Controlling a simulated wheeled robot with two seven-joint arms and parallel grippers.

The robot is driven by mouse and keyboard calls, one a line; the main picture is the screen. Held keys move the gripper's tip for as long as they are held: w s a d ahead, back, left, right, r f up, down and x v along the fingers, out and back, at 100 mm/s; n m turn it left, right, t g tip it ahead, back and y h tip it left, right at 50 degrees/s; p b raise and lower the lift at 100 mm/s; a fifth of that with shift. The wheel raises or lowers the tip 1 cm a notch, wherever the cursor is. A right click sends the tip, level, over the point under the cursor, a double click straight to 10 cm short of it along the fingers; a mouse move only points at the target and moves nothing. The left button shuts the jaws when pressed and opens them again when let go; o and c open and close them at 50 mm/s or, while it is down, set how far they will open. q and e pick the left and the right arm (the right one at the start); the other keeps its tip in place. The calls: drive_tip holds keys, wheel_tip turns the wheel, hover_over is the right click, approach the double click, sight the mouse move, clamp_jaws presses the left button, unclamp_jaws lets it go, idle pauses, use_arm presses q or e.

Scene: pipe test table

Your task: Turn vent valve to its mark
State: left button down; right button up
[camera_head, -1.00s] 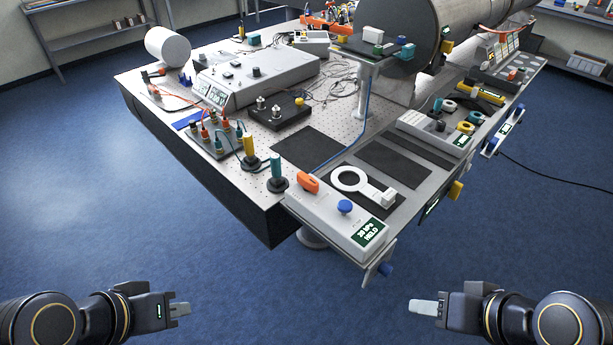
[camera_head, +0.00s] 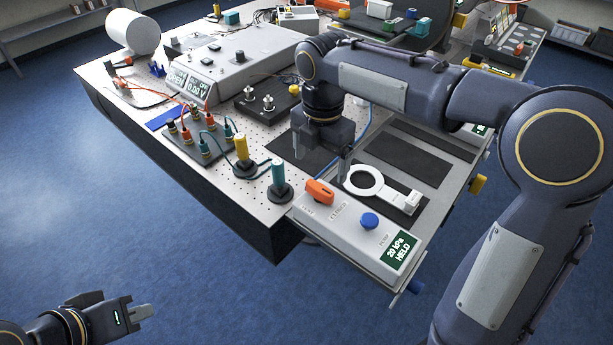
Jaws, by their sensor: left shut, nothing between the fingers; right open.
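The vent valve's orange handle (camera_head: 320,191) sits on the left end of a white pump box (camera_head: 345,235) at the table's near corner. Small lettering is printed beside it; I cannot make out a mark clearly. The box has a blue knob (camera_head: 369,220) and a green display (camera_head: 399,251) reading "20 kPa HELD". My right gripper (camera_head: 322,166) points down, open and empty, just behind and above the orange handle, apparently not touching it. My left gripper (camera_head: 140,313) is shut and empty, low at the left, over the floor and away from the table.
A white ring-shaped tool (camera_head: 364,183) lies on a dark mat right of the handle. Teal (camera_head: 279,176) and yellow (camera_head: 241,150) posts with cables stand to the left. A black box (camera_head: 268,108) with knobs is behind. My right arm covers much of the table's right side.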

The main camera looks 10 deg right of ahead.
sight(320, 187)
wheel_tip(320, 187, down, 8)
drive_tip(key=shift+d+r, duration=0.1)
drive_tip(key=shift+r, duration=0.15)
drive_tip(key=c, duration=1)
